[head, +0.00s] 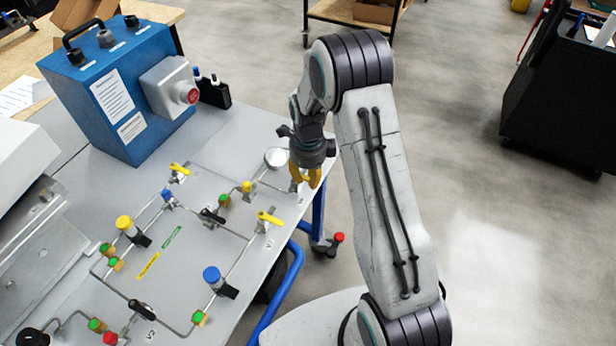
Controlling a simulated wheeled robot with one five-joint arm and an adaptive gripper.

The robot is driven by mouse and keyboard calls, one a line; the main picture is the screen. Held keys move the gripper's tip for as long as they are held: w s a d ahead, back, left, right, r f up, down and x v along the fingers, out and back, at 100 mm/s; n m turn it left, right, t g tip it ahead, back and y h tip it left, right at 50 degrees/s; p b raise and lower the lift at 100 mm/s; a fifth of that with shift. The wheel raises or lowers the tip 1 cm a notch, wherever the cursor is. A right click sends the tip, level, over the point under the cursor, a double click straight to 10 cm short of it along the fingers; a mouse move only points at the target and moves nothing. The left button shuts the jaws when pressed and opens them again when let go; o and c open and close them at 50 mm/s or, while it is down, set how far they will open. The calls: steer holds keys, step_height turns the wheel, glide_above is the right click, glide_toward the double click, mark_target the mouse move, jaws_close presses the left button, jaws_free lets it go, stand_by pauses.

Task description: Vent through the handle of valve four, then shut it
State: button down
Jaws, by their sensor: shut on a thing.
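The panel carries a tubing circuit with several small valves. My gripper (307,166) points down at the panel's right edge. It is shut on a yellow valve handle (314,179), and its fingers hide part of the handle and the valve body. A small label lies just below this valve, too small to read, so I cannot tell the valve's number. Other yellow lever handles show on a middle-right valve (269,218) and on an upper-left valve (180,169). How far the gripped handle is turned cannot be told.
A round gauge (277,158) sits just left of my gripper. A blue box (112,90) with a red button stands at the back left. Blue-capped (213,276) and yellow-capped (126,224) parts stand up from the panel. Open floor lies to the right.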

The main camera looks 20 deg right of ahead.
steer(key=shift+f, duration=0.15)
stand_by(0.3)
steer(key=n+b, duration=0.2)
steer(key=shift+w+d+f+n, duration=0.15)
steer(key=shift+w+d+n, duration=0.05)
steer(key=shift+d+n, duration=0.2)
steer(key=n, duration=0.1)
steer(key=n+b, duration=0.1)
steer(key=w+n, duration=0.1)
steer(key=shift+d+n, duration=0.25)
steer(key=shift+n, duration=0.05)
steer(key=n, duration=0.1)
steer(key=w+n+b, duration=0.1)
steer(key=shift+d+n, duration=0.1)
steer(key=shift+n, duration=0.3)
steer(key=n, duration=0.1)
steer(key=w+n, duration=0.1)
steer(key=n, duration=0.1)
steer(key=n+b, duration=0.1)
steer(key=shift+w, duration=0.25)
steer(key=shift+w+a+n, duration=0.15)
steer(key=shift+w+n, duration=0.05)
steer(key=shift+n, duration=0.6)
steer(key=shift+w+a+n, duration=0.1)
steer(key=shift+w+n, duration=0.15)
steer(key=shift+n, duration=0.55)
steer(key=shift+w+a+n, duration=0.15)
steer(key=shift+w+n, duration=0.05)
steer(key=shift+n, duration=0.6)
